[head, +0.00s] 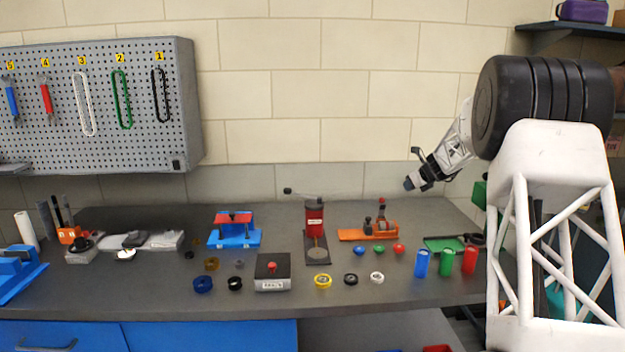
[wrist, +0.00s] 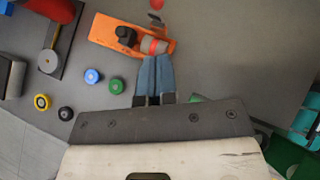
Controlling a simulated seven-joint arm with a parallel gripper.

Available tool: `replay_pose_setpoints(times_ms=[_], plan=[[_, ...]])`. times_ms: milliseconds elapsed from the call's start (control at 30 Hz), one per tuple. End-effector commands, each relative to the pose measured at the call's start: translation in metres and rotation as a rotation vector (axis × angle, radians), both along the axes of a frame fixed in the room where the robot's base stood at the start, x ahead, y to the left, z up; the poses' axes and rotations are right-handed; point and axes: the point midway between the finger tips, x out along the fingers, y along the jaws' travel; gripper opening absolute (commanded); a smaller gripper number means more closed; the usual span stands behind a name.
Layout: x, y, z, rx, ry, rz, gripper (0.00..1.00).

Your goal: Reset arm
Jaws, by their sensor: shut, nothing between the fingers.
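My gripper (head: 410,184) is raised above the right part of the grey workbench (head: 160,291), at the end of my arm, pointing down and left. In the wrist view my gripper (wrist: 158,60) shows its two bluish fingers pressed together, with nothing between them. The fingertips line up in that picture with an orange fixture (wrist: 104,31), which lies below on the bench. The head view shows the same orange fixture below and left of my gripper, apart from it.
Blue, green and red cylinders (head: 445,262) stand at the bench's right. Small colored knobs (head: 379,250) and rings (head: 322,281) lie in the middle. A red-topped press (head: 314,220) and a blue fixture (head: 234,236) stand further left. A pegboard (head: 140,110) hangs on the wall. The air around my gripper is clear.

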Motion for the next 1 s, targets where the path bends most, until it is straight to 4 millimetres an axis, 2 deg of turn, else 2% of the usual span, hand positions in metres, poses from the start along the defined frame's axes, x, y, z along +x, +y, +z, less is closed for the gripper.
replay_pose_setpoints(times_ms=[167, 367, 600, 1000], plan=[[-0.021, 0.019, 0.016, -0.060, -0.009, 0.070, 0.00], [-0.061, 0.052, 0.039, -0.175, -0.026, 0.207, 0.00], [-0.120, 0.093, 0.064, -0.325, -0.048, 0.395, 0.00], [-0.226, 0.151, 0.093, -0.564, -0.090, 0.719, 0.00]])
